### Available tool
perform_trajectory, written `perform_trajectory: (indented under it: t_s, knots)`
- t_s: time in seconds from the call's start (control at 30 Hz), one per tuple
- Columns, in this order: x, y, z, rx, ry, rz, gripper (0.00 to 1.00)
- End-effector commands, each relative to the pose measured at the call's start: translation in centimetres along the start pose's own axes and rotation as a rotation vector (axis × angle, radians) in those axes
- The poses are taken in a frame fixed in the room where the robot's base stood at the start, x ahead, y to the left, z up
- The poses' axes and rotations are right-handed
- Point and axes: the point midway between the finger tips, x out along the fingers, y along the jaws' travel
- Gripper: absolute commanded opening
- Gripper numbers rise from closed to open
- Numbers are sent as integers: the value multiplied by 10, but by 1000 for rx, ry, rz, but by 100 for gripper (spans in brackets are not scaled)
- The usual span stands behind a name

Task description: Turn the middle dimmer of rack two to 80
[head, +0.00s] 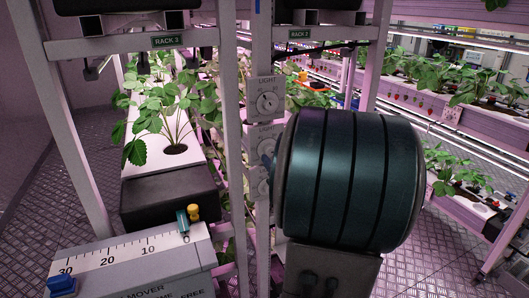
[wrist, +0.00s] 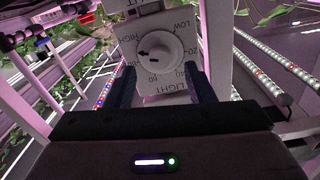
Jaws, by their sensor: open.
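A column of light dimmers hangs on the post between the RACK 3 sign and the RACK 2 sign (head: 300,34). The top dimmer (head: 267,101) shows fully in the head view. The middle dimmer (head: 262,141) and the lowest dimmer (head: 261,186) are partly covered by my arm. In the wrist view a white dimmer knob (wrist: 165,48) faces me, its dark arrow pointing left. The markings LOW, 20, 40, 60 and 80 seem to ring it. My gripper (wrist: 162,78) is open, with one dark finger on each side below the knob. Contact cannot be told.
My dark arm fills the middle of the head view. A planter with a strawberry plant (head: 170,100) stands on the left. A scale box (head: 130,262) with a teal pointer (head: 182,222) is at the lower left. Light strips (wrist: 262,62) run right of the dimmer.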

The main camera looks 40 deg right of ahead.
Motion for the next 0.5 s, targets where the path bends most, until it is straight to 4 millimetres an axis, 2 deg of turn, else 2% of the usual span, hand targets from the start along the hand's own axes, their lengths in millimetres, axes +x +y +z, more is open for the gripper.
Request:
perform_trajectory:
  t_s: [0.1,0.2,0.5]
  knots:
    - [19,0,0,2,0,-2,49]
    - [29,0,0,2,1,-2,49]
    - [37,0,0,1,0,1,49]
